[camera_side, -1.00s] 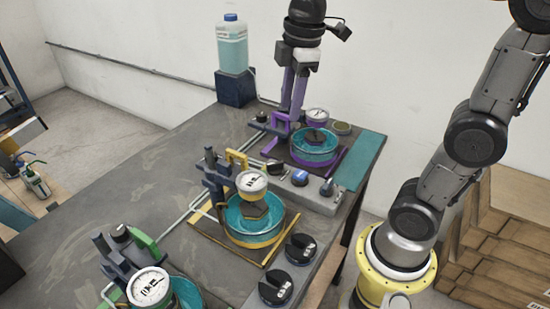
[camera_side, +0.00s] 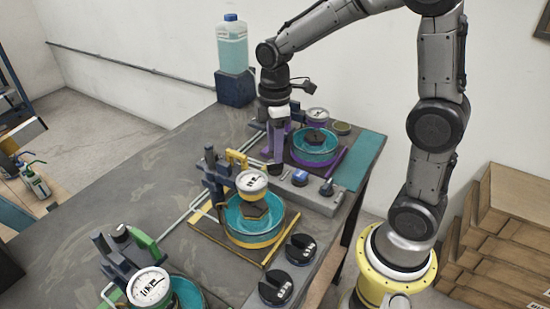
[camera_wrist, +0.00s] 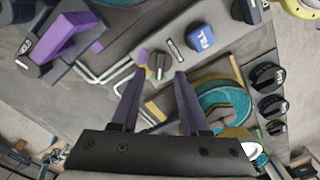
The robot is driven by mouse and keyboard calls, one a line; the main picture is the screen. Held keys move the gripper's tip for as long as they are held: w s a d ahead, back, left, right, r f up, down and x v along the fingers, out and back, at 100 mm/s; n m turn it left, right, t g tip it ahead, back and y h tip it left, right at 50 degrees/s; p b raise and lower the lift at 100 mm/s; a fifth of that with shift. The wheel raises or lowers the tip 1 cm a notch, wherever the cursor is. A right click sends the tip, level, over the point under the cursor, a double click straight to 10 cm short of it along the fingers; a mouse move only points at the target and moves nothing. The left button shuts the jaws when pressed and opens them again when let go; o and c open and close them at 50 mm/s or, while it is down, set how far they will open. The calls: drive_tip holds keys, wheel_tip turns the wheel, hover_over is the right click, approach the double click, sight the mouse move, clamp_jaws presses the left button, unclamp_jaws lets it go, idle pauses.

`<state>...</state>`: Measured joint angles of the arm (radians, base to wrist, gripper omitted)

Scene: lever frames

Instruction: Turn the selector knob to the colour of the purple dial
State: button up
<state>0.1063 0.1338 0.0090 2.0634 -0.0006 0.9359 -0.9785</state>
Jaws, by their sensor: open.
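My gripper (camera_side: 274,158) is open, its fingers pointing down over the left end of a grey panel (camera_side: 318,201). In the wrist view my gripper's fingertips (camera_wrist: 160,73) stand apart on either side of a dark round knob (camera_wrist: 158,63) with a pale pointer line, which looks like the selector knob. A small purple patch (camera_wrist: 143,56) lies beside it; other colour marks are unclear. I cannot tell whether the fingers touch the knob. The purple station's round white dial (camera_side: 317,115) stands behind; its reading is too small to tell.
A blue switch (camera_side: 300,177) and a dark knob (camera_side: 326,188) sit further right on the panel. A yellow-framed basin (camera_side: 254,221) with a gauge is in front, a purple-framed basin (camera_side: 316,146) behind. Two black round knobs (camera_side: 300,248) (camera_side: 275,287) lie at front right.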

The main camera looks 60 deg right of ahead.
sight(275, 167)
drive_tip(key=shift+f, duration=1.85)
clamp_jaws()
